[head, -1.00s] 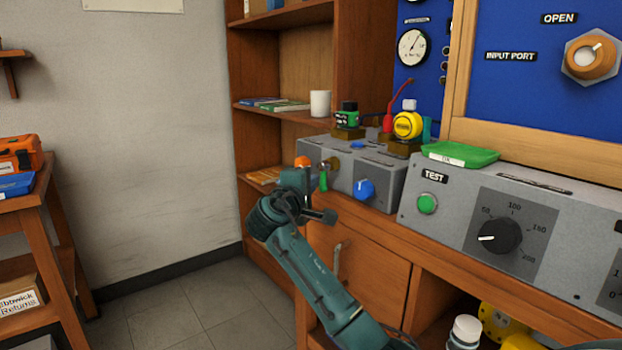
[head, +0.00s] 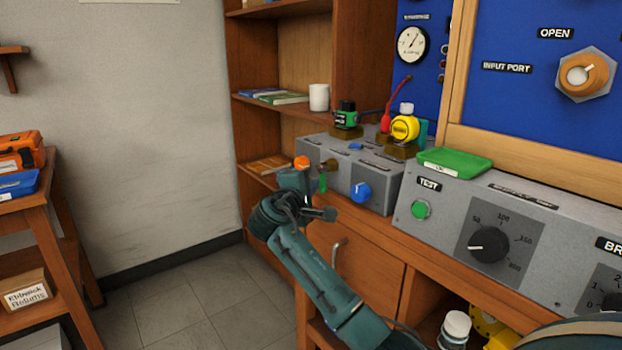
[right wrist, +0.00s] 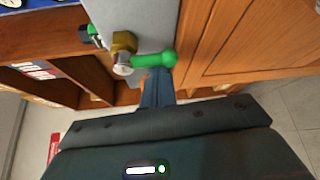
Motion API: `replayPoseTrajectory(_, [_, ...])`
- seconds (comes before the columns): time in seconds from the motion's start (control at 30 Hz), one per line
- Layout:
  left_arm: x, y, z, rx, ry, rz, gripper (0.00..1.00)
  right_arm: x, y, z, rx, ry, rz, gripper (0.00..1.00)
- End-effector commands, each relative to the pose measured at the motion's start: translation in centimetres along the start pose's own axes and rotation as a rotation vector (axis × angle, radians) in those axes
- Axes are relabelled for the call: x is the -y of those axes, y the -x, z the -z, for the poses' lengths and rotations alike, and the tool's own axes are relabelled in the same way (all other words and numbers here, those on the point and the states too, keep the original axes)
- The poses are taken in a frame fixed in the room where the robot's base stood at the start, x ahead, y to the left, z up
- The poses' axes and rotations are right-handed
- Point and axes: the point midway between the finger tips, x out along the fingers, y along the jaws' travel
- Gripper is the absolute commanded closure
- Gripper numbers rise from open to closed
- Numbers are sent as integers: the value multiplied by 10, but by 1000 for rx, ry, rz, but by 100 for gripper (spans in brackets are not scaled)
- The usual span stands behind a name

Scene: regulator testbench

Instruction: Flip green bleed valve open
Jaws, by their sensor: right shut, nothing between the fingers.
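The green bleed valve's lever (head: 323,182) hangs down from a brass fitting (head: 328,165) on the front of the grey regulator box. In the right wrist view the green lever (right wrist: 153,60) sticks out sideways from the brass fitting (right wrist: 123,43). My right gripper (head: 299,183) is shut and empty, just left of the lever in the head view. In the right wrist view its closed fingers (right wrist: 155,88) end close beside the lever's free end; I cannot tell whether they touch it. My left gripper is not in view.
A blue knob (head: 361,192) is right of the lever on the same box (head: 385,184). An orange knob (head: 301,162) shows just above my gripper. The wooden cabinet door (head: 365,268) is below.

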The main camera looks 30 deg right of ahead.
Motion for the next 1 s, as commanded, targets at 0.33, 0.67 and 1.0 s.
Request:
replayPoseTrajectory(0.33, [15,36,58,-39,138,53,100,-9,3,-6,1,137,83,100])
replayPoseTrajectory(0.67, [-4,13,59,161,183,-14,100,-12,8,-13,1,324,192,100])
replayPoseTrajectory(1.0, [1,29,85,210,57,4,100,-8,11,-20,1,483,284,100])
